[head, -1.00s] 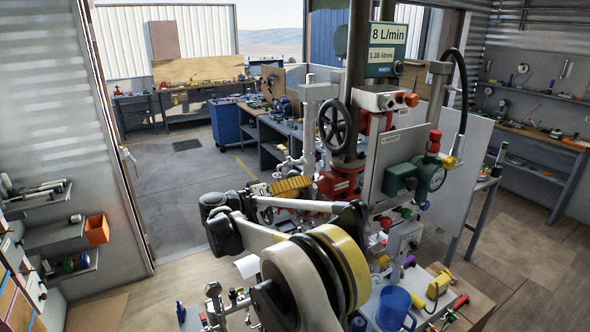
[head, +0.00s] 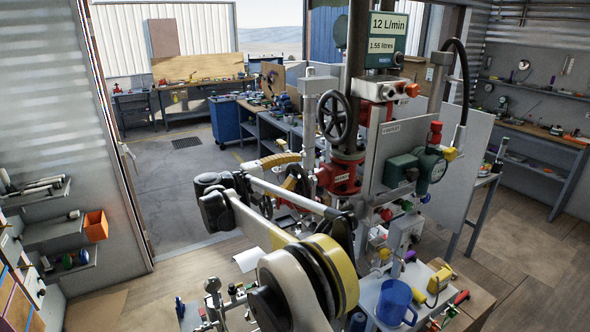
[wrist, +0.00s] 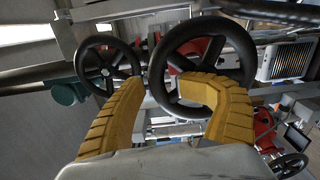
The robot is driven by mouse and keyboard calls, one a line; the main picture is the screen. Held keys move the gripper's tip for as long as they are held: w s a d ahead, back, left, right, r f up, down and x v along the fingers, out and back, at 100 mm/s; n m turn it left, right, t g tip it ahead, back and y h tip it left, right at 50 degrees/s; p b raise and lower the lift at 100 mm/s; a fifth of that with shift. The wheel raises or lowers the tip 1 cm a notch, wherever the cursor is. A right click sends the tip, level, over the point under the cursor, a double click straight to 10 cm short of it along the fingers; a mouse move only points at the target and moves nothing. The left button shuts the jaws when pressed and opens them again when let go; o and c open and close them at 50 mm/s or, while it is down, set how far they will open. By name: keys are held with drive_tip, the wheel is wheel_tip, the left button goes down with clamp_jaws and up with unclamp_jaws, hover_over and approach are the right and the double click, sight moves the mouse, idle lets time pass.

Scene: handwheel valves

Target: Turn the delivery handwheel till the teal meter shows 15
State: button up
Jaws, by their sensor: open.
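The teal meter (head: 387,33) at the top of the head view reads 12 L/min, with 1.55 litres below. A dark spoked handwheel (head: 334,117) stands upright above a red valve body. A second dark handwheel (head: 297,181) is lower, partly hidden by my arm. My gripper (head: 290,165) is open beside this lower wheel. In the wrist view my yellow fingers (wrist: 162,88) are spread, and the right one overlaps the lower rim of the larger right handwheel (wrist: 203,62). Contact cannot be told. Another handwheel (wrist: 107,65) is by the left finger. I cannot tell which wheel is labelled delivery.
A grey panel with a green pump (head: 415,168) and a black hose stands right of the valves. A blue mug (head: 395,303) and yellow tools sit on the front bench. Open floor (head: 185,190) lies to the left.

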drive_tip(key=shift+d, duration=0.25)
